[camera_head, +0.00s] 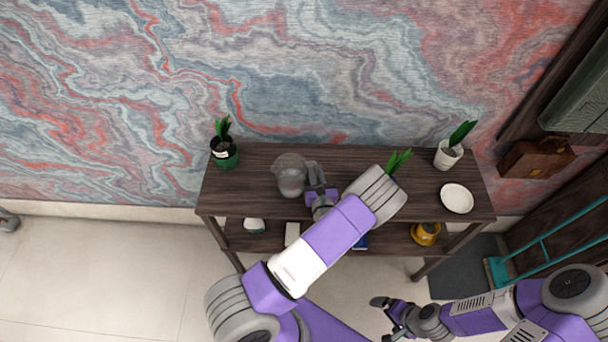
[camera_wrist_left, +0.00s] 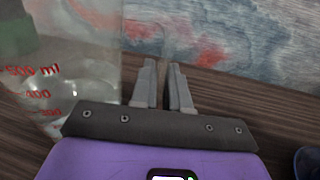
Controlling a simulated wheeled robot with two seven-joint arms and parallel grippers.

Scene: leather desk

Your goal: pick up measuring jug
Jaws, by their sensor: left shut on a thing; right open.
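The clear measuring jug (camera_head: 290,174) is upright at the shelf top, left of the middle. In the left wrist view the jug (camera_wrist_left: 80,75) shows red volume marks. My left gripper (camera_head: 313,172) is at its right side. In the left wrist view the fingers (camera_wrist_left: 166,85) are nearly together, shut on the jug's handle, which they mostly hide. I cannot tell whether the jug's base touches the wood. My right gripper (camera_head: 382,319) is open and empty, low in front of the shelf.
The dark wooden shelf (camera_head: 253,165) stands against the marbled wall. A white-potted plant (camera_head: 448,155) and white plate (camera_head: 457,198) are at the right. A yellow object (camera_head: 425,233) sits on the lower shelf.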

